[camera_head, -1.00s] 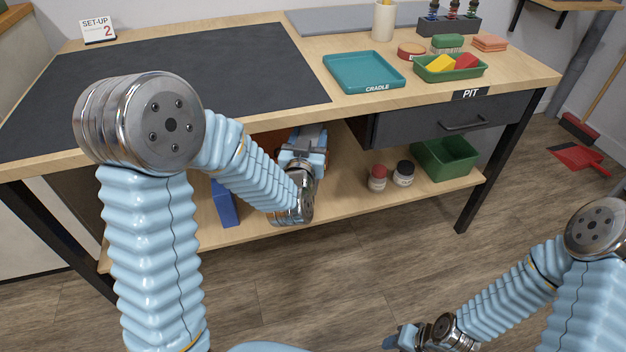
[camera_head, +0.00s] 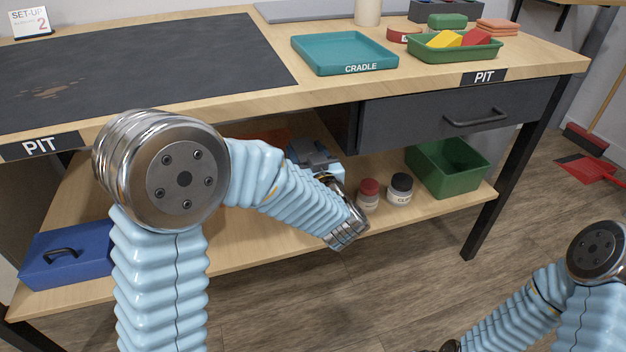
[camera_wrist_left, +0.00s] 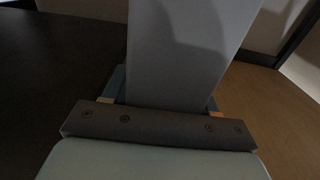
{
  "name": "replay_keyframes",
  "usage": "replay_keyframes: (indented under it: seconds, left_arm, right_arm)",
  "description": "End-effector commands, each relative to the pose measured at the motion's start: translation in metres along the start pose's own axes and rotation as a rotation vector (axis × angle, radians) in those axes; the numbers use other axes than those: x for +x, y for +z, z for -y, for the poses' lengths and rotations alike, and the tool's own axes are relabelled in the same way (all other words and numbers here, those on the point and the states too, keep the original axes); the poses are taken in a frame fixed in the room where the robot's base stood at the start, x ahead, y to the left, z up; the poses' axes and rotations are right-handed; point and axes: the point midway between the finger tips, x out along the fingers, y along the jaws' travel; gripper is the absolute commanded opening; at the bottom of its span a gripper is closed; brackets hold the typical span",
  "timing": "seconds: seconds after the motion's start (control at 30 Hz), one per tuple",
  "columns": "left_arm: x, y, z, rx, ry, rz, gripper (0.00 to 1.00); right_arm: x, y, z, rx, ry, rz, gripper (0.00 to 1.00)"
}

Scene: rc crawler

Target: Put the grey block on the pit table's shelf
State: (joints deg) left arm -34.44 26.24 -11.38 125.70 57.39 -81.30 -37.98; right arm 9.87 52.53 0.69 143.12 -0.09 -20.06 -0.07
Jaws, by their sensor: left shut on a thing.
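The grey block (camera_wrist_left: 190,50) fills the top middle of the left wrist view, held between the jaws of my left gripper (camera_wrist_left: 165,102). In the head view my left gripper (camera_head: 314,157) reaches under the pit table's top, over its wooden lower shelf (camera_head: 235,240). My forearm and wrist hide part of this area, and I cannot tell whether the block touches the shelf. The pit table (camera_head: 250,98) has a dark mat on top. My right arm is at the lower right, its fingers below the picture edge.
On the shelf, a blue toolbox (camera_head: 70,262) stands left; a red-lidded jar (camera_head: 368,194), a dark-lidded jar (camera_head: 400,190) and a green bin (camera_head: 447,168) stand right. The drawer (camera_head: 450,115) hangs above them. A teal cradle tray (camera_head: 345,53) is on top.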

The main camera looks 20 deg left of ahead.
Motion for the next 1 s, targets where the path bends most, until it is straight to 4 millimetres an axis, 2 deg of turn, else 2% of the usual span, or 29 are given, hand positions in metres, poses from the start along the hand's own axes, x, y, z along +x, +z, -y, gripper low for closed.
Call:
replay_keyframes:
  seconds: [0.03,0.1,0.43,0.6,1.0]
  left_arm:
    - [0.005,0.016,-0.006,0.004,-0.002,0.001,0.0]
    - [0.011,0.026,-0.013,0.003,-0.002,0.001,0.0]
    - [0.023,0.049,-0.03,0.0,0.0,0.0,0.0]
    - [0.024,0.077,-0.031,0.001,0.0,0.001,0.0]
    - [0.024,0.082,-0.031,-0.001,0.0,0.001,0.0]
  right_arm:
    - [0.007,0.0,-0.003,0.0,0.0,-0.001,0.43]
    - [0.01,0.0,-0.004,0.0,0.0,-0.002,0.43]
    - [0.016,-0.001,-0.006,0.001,0.0,-0.004,0.43]
    - [0.029,-0.001,-0.011,0.001,0.0,-0.007,0.43]
    - [0.029,-0.001,-0.011,0.001,0.0,-0.008,0.43]
